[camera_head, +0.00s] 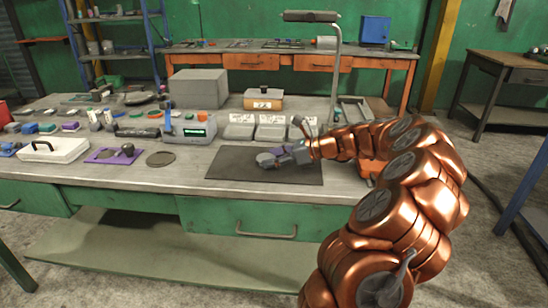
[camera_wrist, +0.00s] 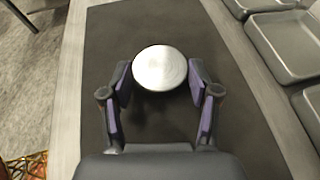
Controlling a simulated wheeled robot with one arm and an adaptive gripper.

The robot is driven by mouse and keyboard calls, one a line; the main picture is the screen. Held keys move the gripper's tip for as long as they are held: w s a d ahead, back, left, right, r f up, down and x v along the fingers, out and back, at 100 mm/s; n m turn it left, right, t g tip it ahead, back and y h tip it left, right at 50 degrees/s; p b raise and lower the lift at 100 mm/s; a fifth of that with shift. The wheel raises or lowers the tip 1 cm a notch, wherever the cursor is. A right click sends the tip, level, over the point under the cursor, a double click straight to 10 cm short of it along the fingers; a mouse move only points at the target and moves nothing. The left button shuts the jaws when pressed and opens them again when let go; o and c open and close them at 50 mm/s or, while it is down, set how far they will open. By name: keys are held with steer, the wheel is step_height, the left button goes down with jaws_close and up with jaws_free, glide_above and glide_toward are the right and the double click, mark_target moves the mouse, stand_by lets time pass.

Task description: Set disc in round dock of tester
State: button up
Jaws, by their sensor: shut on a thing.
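The disc (camera_wrist: 160,68) is a pale, round, brushed-metal piece between the fingertips of my gripper (camera_wrist: 160,82) in the wrist view. My gripper is shut on it, with the purple pads at its left and right sides. In the head view my gripper (camera_head: 276,158) is over the dark mat, and the disc (camera_head: 265,160) shows as a small grey shape at its tip. I cannot tell whether the disc touches the mat. The tester (camera_head: 190,130) is a grey box with a lit green display, left of my gripper. Its round dock is too small to make out.
The dark mat (camera_head: 225,164) is otherwise bare. Grey trays (camera_head: 240,129) stand behind it, and a lamp post (camera_head: 336,75) rises behind my gripper. A dark round plate (camera_head: 160,158), a purple holder (camera_head: 103,156) and a white case (camera_head: 52,151) lie to the left.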

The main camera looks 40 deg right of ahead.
steer(key=o, duration=1.5)
steer(key=shift+s+d+r, duration=0.25)
steer(key=v, duration=1.1)
steer(key=shift+s+r, duration=0.1)
